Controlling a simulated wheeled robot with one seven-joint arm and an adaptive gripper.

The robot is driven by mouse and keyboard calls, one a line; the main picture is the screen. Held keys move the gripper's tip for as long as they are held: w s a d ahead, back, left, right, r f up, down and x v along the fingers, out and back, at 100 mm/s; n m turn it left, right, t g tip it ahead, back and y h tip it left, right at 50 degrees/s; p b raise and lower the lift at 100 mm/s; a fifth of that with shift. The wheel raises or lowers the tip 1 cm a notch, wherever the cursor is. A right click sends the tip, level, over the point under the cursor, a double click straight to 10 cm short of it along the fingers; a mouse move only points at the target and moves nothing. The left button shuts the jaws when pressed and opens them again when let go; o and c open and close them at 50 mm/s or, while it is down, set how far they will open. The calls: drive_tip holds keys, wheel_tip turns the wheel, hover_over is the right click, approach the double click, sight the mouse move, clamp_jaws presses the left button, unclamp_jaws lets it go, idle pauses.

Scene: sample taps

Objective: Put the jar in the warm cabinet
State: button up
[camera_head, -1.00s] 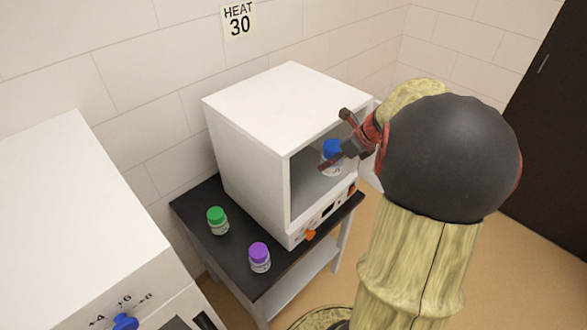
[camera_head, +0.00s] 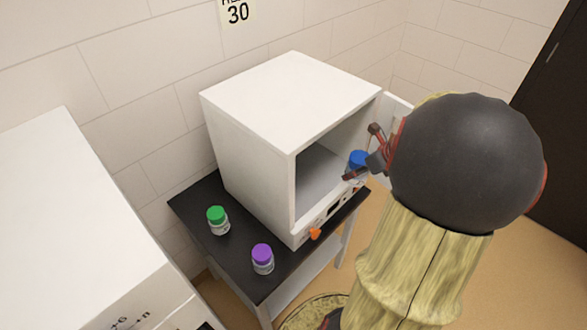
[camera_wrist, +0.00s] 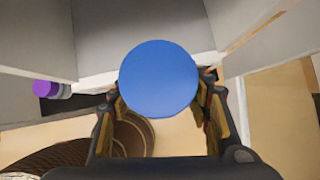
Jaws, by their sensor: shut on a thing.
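The white cabinet (camera_head: 250,150) stands on a dark table below a wall sign reading 30. Its front is open, and its door (camera_head: 396,104) is swung out at the right. My gripper (camera_head: 361,155) is shut on a jar with a blue lid (camera_head: 357,158), at the right part of the cabinet's opening. In the wrist view the blue lid (camera_wrist: 158,78) sits between the fingers (camera_wrist: 160,100) and overlaps the cabinet's front edge. The lid hides the jar's body there. The part of the cabinet floor (camera_head: 315,180) that shows is bare.
A green-lidded jar (camera_head: 217,220) and a purple-lidded jar (camera_head: 262,259) stand on the dark table (camera_head: 190,205) left of the cabinet. An orange knob (camera_head: 314,234) is on the cabinet's lower front. Another white cabinet (camera_head: 70,210) is at the left.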

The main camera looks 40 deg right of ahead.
drive_tip(key=s+a+f+n, duration=0.1)
drive_tip(key=s+a+f, duration=0.4)
drive_tip(key=shift+n+y, duration=0.6)
drive_tip(key=w, duration=0.6)
drive_tip(key=w+a+f+b, duration=0.1)
drive_tip(key=w, duration=0.6)
drive_tip(key=w+b, duration=0.1)
drive_tip(key=w, duration=0.5)
drive_tip(key=shift+w+a+f, duration=0.15)
drive_tip(key=shift+w+f, duration=0.1)
drive_tip(key=shift+w, duration=0.15)
drive_tip(key=shift+s+f+b, duration=0.1)
drive_tip(key=shift+f+b, duration=0.45)
drive_tip(key=shift+f, duration=0.15)
drive_tip(key=f, duration=0.1)
drive_tip(key=f+b, duration=0.1)
drive_tip(key=f, duration=0.1)
drive_tip(key=f+b, duration=0.1)
drive_tip(key=shift+w+f, duration=0.3)
drive_tip(key=shift+w, duration=0.15)
drive_tip(key=shift+r, duration=0.1)
